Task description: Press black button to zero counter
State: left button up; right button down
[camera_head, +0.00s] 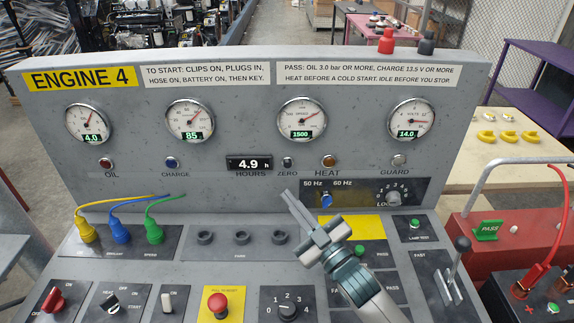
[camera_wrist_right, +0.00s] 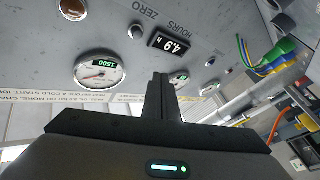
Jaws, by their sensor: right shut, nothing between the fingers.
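The hour counter (camera_head: 249,163) on the grey upright panel reads 4.9 h, with the label HOURS below it. The small black button (camera_head: 287,162) sits just right of it, above the word ZERO. In the right wrist view the counter (camera_wrist_right: 169,44) and the black button (camera_wrist_right: 137,31) appear turned over. My right gripper (camera_head: 287,194) is shut and empty. Its fingertips show below the ZERO label in the head view, apart from the button. The fingertips also show in the right wrist view (camera_wrist_right: 160,78). My left gripper is not in view.
The HEAT lamp (camera_head: 329,161) is right of the button. Below it are a blue knob (camera_head: 326,200) and a LOAD dial (camera_head: 393,198). Yellow, blue and green plugs (camera_head: 120,232) stand at the left. A red stop button (camera_head: 218,304) and a lever (camera_head: 455,262) are on the lower desk.

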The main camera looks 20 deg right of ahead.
aim_at(288, 163)
jog(key=w+d+b, duration=0.2)
jog(key=w, duration=0.6)
jog(key=shift+w+d, duration=0.2)
jog(key=shift+w, duration=0.1)
jog(key=shift+w+d+b, duration=0.3)
jog(key=shift+w, duration=0.65)
dwell(3.0)
jog(key=shift+s, duration=0.1)
dwell(0.3)
jog(key=shift+s+a+p, duration=0.25)
jog(key=shift+s+p, duration=0.2)
jog(key=shift+s, duration=0.4)
jog(key=shift+s, duration=0.15)
